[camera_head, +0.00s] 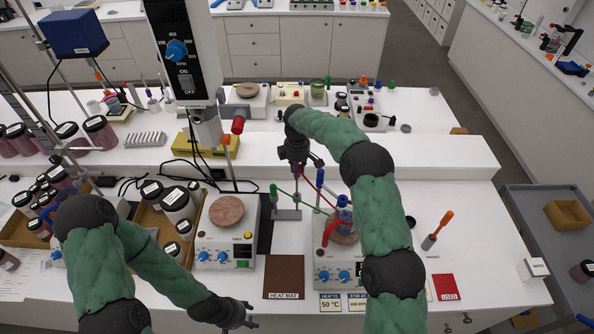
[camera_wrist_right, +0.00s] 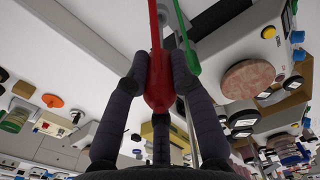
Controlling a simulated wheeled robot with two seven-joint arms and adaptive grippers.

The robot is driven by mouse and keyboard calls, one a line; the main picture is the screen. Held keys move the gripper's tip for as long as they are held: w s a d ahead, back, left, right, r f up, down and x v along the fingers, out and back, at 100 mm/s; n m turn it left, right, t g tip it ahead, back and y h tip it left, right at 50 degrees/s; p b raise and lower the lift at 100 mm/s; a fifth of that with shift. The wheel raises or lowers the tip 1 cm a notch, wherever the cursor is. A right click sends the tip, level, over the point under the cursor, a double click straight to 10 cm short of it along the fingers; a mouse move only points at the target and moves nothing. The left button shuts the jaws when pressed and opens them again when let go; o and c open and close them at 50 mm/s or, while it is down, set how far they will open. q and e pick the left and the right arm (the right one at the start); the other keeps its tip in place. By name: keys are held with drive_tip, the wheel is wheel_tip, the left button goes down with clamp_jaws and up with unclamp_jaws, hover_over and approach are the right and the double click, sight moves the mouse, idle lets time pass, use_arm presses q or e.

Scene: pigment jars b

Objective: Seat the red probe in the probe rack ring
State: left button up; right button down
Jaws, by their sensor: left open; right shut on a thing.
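My right gripper (camera_head: 297,160) is shut on the red probe (camera_wrist_right: 158,75), whose thick red grip sits between the two fingers in the right wrist view. In the head view, the red probe (camera_head: 319,180) shows as a thin red piece just right of the gripper, above the bench. A slim metal stand (camera_head: 287,214) with a flat grey base stands directly below this gripper. A green probe (camera_head: 300,200) slants near its rod, and its green body (camera_wrist_right: 187,50) is close beside the red one. I cannot make out the rack ring. My left gripper (camera_head: 245,314) is open and empty at the front.
A hotplate with a round brown top (camera_head: 227,211) stands left of the stand. Another hotplate (camera_head: 325,268) with blue-topped glassware (camera_head: 343,214) stands right, partly behind my right arm. A brown heat mat (camera_head: 284,277) lies in front.

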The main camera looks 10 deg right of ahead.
drive_tip(key=shift+r+p, duration=0.6)
drive_tip(key=shift+r, duration=0.65)
drive_tip(key=shift+f+b, duration=1.7)
drive_tip(key=shift+f, duration=1.25)
idle(1.0)
drive_tip(key=c, duration=1)
unclamp_jaws()
wheel_tip(320, 180, up, 11)
drive_tip(key=shift+r, duration=0.55)
